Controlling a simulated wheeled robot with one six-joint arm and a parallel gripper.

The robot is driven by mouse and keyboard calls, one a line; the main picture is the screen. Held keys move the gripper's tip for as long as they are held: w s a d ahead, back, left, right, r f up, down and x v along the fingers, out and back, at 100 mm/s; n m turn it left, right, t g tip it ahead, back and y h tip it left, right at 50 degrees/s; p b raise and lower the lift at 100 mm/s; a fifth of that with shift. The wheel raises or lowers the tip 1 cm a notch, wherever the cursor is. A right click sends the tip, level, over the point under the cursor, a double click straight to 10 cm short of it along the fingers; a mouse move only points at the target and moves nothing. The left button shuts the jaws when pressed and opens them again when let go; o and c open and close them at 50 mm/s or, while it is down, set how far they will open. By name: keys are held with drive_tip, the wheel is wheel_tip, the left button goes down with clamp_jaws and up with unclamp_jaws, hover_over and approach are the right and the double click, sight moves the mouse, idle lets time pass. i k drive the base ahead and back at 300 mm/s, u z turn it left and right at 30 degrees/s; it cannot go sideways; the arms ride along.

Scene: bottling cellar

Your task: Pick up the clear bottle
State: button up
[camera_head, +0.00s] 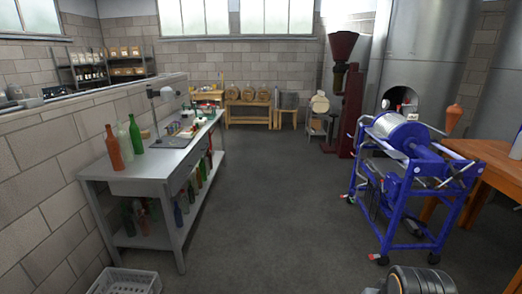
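On the near end of the steel workbench (150,182) at the left stand a red-brown bottle (113,150) and a green bottle (136,135). Between and slightly behind them is a pale, see-through bottle (122,135), upright and partly hidden, which looks like the clear bottle. More bottles, mostly green and red, stand on the bench's lower shelf; I cannot tell whether any of them is clear.
A white crate (125,281) sits on the floor before the bench. A blue wheeled machine (408,165) and a wooden table (492,160) stand at the right. A low block wall (45,185) runs behind the bench. The middle floor (270,200) is clear.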

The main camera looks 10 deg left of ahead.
sight(122, 135)
drive_tip(key=u, duration=0.65)
drive_tip(key=i, duration=2.3)
drive_tip(key=u, duration=1.8)
drive_tip(key=i, duration=1.6)
drive_tip(key=u, duration=0.5)
